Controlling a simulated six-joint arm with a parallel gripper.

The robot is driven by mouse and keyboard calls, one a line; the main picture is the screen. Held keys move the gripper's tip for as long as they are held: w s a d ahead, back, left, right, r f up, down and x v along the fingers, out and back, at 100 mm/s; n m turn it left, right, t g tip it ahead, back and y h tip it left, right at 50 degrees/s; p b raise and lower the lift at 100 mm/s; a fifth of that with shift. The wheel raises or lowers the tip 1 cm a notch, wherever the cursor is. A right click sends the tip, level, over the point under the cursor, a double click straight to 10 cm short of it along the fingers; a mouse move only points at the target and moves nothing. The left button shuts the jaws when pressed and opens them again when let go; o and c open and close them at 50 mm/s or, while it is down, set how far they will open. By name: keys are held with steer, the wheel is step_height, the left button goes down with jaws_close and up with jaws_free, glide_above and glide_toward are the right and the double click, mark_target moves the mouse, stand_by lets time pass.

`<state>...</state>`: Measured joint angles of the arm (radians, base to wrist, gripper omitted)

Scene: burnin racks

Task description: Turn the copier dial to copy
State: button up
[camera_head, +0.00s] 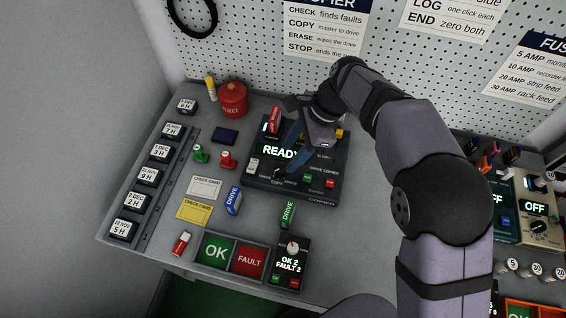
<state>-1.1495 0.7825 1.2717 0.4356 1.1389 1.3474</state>
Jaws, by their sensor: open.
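The copier (322,198) is a black box on the bench, marked "DRIVE COPIER", with a lit display reading "READY" (279,151). Its dial (278,174) is a small dark knob low on the panel near the "COPY" lettering; I cannot tell where it points. A green button (306,177) and a red button (330,183) sit to its right. My gripper (289,162) is open and reaches down over the copier.
A red drive (275,118) stands at the copier's back. A blue drive (233,201) and a green drive (287,213) lie in front. A red can (232,98) stands behind left. Labelled blocks line the left edge. OK and FAULT trays (232,270) are in front.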

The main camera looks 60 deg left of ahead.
mark_target(280, 169)
steer(key=shift+p+x, duration=1)
steer(key=shift+x, duration=2.2)
steer(key=shift+d, duration=0.1)
steer(key=shift+c, duration=0.6)
steer(key=c, duration=0.9)
